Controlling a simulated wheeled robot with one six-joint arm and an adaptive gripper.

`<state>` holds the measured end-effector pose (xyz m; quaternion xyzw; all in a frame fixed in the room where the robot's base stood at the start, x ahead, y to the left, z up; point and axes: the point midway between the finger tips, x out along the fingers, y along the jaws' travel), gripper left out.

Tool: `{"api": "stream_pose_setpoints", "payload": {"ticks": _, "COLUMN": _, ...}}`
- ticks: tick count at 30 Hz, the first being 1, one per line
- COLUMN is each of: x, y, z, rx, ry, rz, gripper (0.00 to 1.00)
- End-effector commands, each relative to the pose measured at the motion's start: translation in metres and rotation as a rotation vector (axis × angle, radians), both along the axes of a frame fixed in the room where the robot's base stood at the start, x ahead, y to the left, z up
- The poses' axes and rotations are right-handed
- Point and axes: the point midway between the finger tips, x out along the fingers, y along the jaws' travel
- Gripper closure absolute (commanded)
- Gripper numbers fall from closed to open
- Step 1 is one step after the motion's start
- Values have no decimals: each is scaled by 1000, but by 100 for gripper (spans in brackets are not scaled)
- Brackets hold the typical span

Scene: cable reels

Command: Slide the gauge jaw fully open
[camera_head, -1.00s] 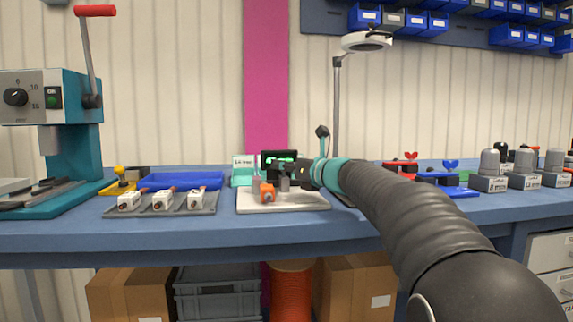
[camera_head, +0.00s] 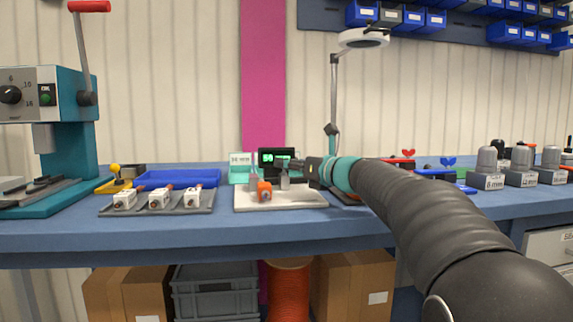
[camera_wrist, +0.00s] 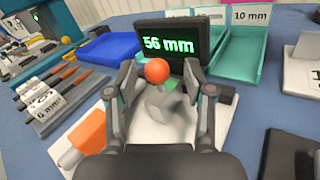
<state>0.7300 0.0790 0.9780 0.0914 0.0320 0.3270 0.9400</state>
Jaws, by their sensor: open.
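The gauge has a white base plate (camera_head: 300,203), an orange block (camera_head: 264,192) and a black display (camera_head: 277,156). The display reads 56 mm in green in the wrist view (camera_wrist: 168,46). The grey gauge jaw (camera_head: 285,181) stands right of the orange block. An orange ball knob (camera_wrist: 158,71) shows above the grey jaw in the wrist view, between my fingertips. My gripper (camera_wrist: 160,82) is open, with one finger on each side of the knob and jaw. I cannot tell whether either finger touches them. In the head view my gripper (camera_head: 300,165) is small and partly overlaps the gauge.
A grey rack with several white pieces (camera_head: 158,200) and a blue tray (camera_head: 178,178) lie to the left. A teal bin marked 10 mm (camera_wrist: 240,50) stands beside the display. A lamp post (camera_head: 333,100) rises behind. Grey weights (camera_head: 487,165) stand far right.

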Motion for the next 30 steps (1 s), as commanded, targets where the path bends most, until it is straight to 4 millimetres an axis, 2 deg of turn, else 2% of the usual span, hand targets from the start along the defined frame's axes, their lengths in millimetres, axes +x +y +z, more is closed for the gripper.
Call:
{"api": "stream_pose_setpoints", "payload": {"ticks": 9, "x": -50, "y": -41, "z": 0, "rx": -1, "ry": 0, "rz": -6, "gripper": 47}}
{"api": "stream_pose_setpoints", "payload": {"ticks": 15, "x": -70, "y": -58, "z": 0, "rx": -1, "ry": -1, "rz": -5, "gripper": 47}}
{"api": "stream_pose_setpoints", "payload": {"ticks": 21, "x": -78, "y": -64, "z": 0, "rx": -1, "ry": 0, "rz": -3, "gripper": 47}}
{"api": "stream_pose_setpoints", "payload": {"ticks": 30, "x": -79, "y": -64, "z": 0, "rx": -1, "ry": 0, "rz": -3, "gripper": 47}}
